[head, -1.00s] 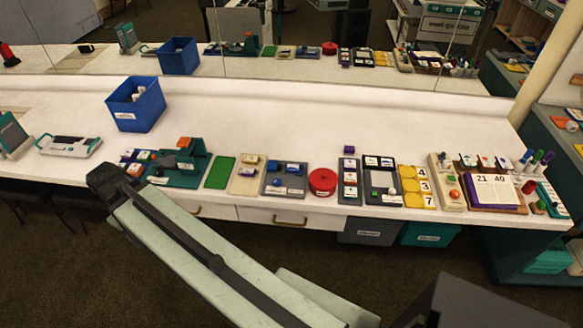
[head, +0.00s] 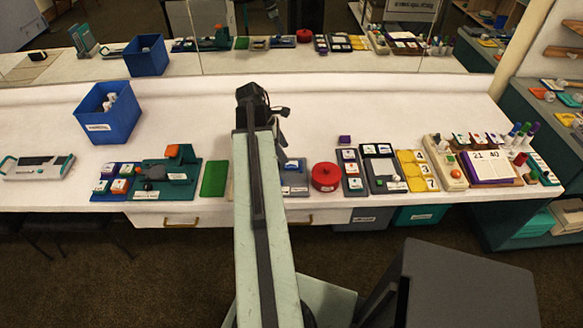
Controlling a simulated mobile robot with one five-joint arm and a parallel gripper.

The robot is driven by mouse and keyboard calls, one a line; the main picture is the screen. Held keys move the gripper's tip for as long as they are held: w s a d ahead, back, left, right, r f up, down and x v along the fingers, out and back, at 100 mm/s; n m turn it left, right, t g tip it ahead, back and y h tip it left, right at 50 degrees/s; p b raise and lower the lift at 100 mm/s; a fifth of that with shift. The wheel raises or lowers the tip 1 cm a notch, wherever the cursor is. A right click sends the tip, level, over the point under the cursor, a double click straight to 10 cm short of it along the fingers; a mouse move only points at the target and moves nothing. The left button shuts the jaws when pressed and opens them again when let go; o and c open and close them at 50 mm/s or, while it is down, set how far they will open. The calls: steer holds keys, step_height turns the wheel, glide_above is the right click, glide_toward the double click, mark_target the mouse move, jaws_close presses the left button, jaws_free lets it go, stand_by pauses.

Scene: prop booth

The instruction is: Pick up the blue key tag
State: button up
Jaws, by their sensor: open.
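Small tags with white labels, in blue, purple and orange, sit on a board at the left of the counter; one blue tag (head: 101,186) is at its front left. More small blue pieces (head: 292,165) lie on a grey tray (head: 296,190), partly hidden behind my arm. I cannot tell which blue piece is the key tag. My gripper (head: 281,127) is open above the middle of the counter, beyond the tray row, with its fingers small and dark. It appears empty and apart from the tags.
A blue bin (head: 108,127) with white items stands at the back left. A green stand (head: 180,170), green mat (head: 214,180), red round container (head: 325,177), yellow board (head: 416,184) and purple block (head: 345,140) line the counter. A mirror runs behind. The counter's middle back is clear.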

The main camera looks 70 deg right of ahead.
mark_target(291, 164)
steer(key=b+x, duration=0.2)
steer(key=x, duration=0.1)
steer(key=b+x, duration=0.3)
steer(key=shift+a+f, duration=0.15)
steer(key=shift+f, duration=0.3)
steer(key=shift+r, duration=0.2)
jaws_close()
